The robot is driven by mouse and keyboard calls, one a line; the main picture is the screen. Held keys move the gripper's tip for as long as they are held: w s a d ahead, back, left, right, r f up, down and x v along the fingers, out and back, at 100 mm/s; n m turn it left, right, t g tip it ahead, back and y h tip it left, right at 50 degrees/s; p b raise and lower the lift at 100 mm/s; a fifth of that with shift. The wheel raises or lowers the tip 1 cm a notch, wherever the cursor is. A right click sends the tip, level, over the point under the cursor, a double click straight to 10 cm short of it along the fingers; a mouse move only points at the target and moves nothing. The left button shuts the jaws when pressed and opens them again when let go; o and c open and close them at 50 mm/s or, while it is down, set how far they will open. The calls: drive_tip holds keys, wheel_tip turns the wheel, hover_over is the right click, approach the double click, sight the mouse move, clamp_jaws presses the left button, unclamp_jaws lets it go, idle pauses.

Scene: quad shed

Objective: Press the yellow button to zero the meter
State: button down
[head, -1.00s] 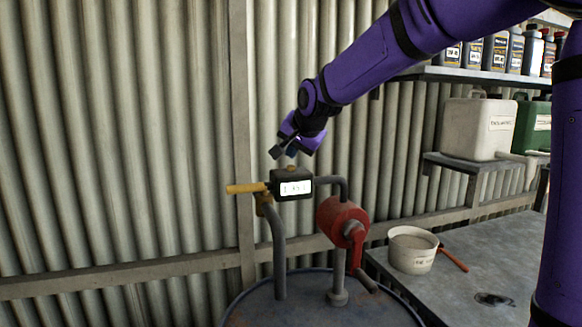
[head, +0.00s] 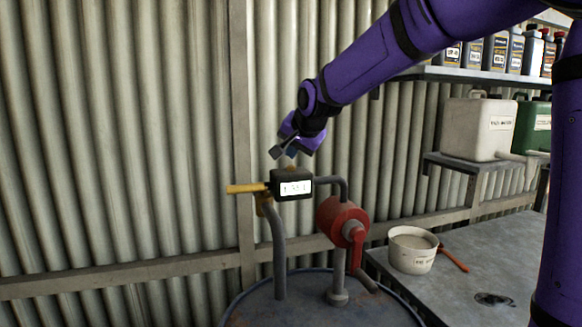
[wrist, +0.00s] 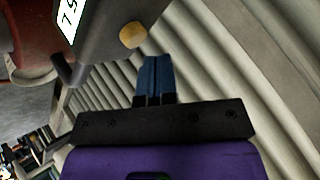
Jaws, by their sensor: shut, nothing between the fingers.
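The meter (head: 292,184) is a dark box with a lit white display, set in the pipework above a drum. The display digits are too small to read surely in the head view. The yellow button (wrist: 132,35) is round and sits on the meter's top in the wrist view; it also shows small in the head view (head: 291,167). My gripper (head: 284,153) is shut and empty, just above the meter. In the wrist view its blue fingertips (wrist: 154,62) lie together close beside the button; I cannot tell whether they touch it.
A yellow handle or nozzle (head: 246,188) sticks out left of the meter. A red pump (head: 341,217) stands right of it on the drum (head: 320,305). A white tub (head: 412,252) stands on the bench (head: 480,270). A corrugated wall (head: 120,150) is close behind.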

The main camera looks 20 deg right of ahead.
drive_tip(key=shift+f, duration=0.1)
drive_tip(key=shift+f, duration=0.3)
drive_tip(key=shift+f, duration=0.5)
idle(0.7)
drive_tip(key=shift+r, duration=0.95)
drive_tip(key=shift+r, duration=2.5)
